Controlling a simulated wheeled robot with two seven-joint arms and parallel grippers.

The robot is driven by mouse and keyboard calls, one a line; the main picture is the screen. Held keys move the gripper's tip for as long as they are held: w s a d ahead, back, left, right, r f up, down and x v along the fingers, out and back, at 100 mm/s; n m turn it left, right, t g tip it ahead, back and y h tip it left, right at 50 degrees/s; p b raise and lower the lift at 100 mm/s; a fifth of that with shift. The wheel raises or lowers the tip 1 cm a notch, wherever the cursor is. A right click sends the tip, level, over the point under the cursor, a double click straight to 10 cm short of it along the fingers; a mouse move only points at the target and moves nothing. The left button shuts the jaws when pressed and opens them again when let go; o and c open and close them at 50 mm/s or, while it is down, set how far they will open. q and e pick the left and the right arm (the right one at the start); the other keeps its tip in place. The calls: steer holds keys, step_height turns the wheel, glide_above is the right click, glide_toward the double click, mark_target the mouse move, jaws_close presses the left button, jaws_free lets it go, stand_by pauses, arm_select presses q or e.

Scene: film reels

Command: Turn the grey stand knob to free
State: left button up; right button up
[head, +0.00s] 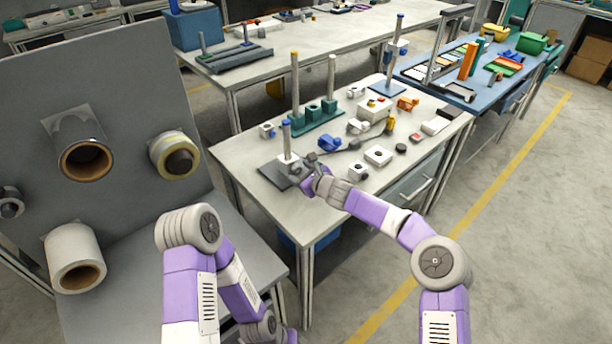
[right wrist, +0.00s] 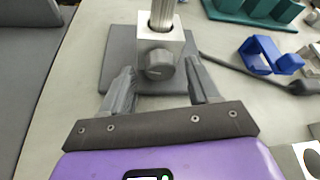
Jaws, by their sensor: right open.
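The grey stand has a dark flat base (head: 270,174), a white block and an upright post (head: 286,136), at the near left of the white table. In the right wrist view the round grey knob (right wrist: 160,65) sits on the front of the white block (right wrist: 150,43), with the post (right wrist: 162,14) rising from it. My right gripper (right wrist: 161,75) is open, with one finger on each side of the knob. Gaps show between the fingers and the knob. In the head view the right gripper (head: 304,175) is beside the stand. My left gripper cannot be made out; its arm bends down at the bottom.
Behind the stand is a green block base (head: 316,121) with posts. A blue clamp (head: 329,143) and a white block (head: 378,155) lie to the right. A grey panel (head: 110,130) with tape rolls stands at left. Another table with blue top (head: 455,90) is at right.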

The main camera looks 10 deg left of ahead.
steer(key=shift+b+v, duration=0.7)
steer(key=shift+v, duration=2.95)
